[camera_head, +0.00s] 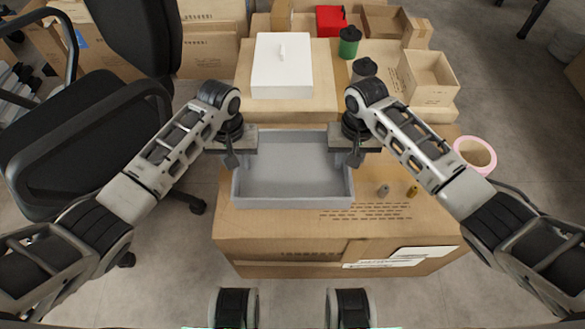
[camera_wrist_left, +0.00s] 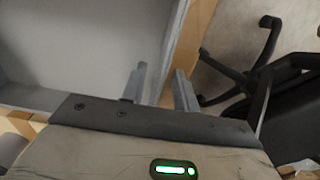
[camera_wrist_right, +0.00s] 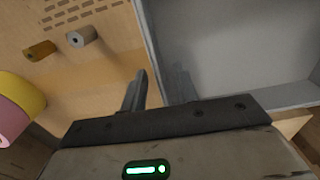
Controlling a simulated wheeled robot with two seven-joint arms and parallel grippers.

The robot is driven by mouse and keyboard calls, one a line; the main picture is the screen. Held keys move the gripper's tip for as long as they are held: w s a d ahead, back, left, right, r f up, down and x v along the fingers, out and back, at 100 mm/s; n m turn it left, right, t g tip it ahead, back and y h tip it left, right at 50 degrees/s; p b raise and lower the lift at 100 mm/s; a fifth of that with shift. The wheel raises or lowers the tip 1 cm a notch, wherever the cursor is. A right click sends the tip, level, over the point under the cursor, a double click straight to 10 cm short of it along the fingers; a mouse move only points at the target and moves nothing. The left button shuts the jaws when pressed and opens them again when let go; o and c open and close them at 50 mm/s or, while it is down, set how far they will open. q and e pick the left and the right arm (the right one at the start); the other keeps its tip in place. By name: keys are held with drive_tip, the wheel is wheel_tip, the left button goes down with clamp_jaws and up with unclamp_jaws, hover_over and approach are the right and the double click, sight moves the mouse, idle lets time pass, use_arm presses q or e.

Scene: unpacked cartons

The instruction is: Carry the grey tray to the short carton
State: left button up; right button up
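The grey tray (camera_head: 293,202) is an empty, shallow rectangular tray, level over the near carton (camera_head: 270,222). I cannot tell whether it touches the carton top. My left gripper (camera_head: 232,158) is at its left wall, with one finger inside and one outside; the left wrist view shows that wall (camera_wrist_left: 181,38) between the fingers. Another carton (camera_head: 325,98) stands behind. Which carton is the short one is hard to tell.
A white box (camera_head: 282,75), dark-lidded cans (camera_head: 349,43) and an open bin (camera_head: 428,78) occupy the far carton. A pink tape roll (camera_head: 474,153) and small cylinders (camera_head: 384,190) lie right of the tray. A black office chair (camera_head: 80,140) is close on the left.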

use_arm(q)
drive_tip(key=shift+f, duration=0.5)
use_arm(e)
drive_tip(key=shift+f, duration=0.55)
use_arm(q)
clamp_jaws()
use_arm(e)
clamp_jaws()
